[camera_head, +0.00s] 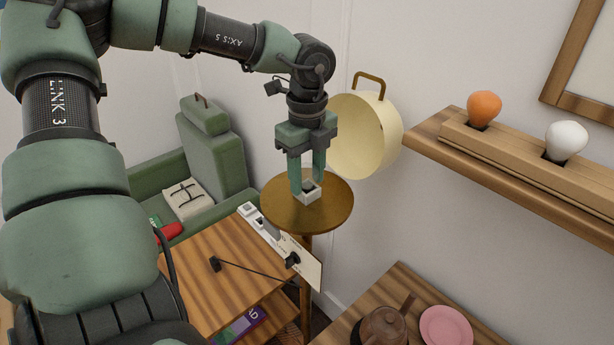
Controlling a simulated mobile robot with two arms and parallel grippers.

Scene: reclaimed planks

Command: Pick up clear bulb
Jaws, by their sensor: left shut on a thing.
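My left gripper (307,182) points straight down over the round wooden table. Its two green fingers are shut on what looks like the clear bulb (308,187). Only a small dark part of it shows between the fingertips, and I cannot make out its glass. A small white square holder (312,196) sits on the table right under the fingertips. I cannot tell whether the bulb still touches the holder. My right gripper is not in view.
The round table (335,213) is otherwise clear. A cream pan-like lamp (389,135) is close behind the gripper. A wall shelf (425,141) holds an orange bulb (484,106) and a white bulb (566,138). A green armchair (222,160) and a striped wooden table (193,262) stand left.

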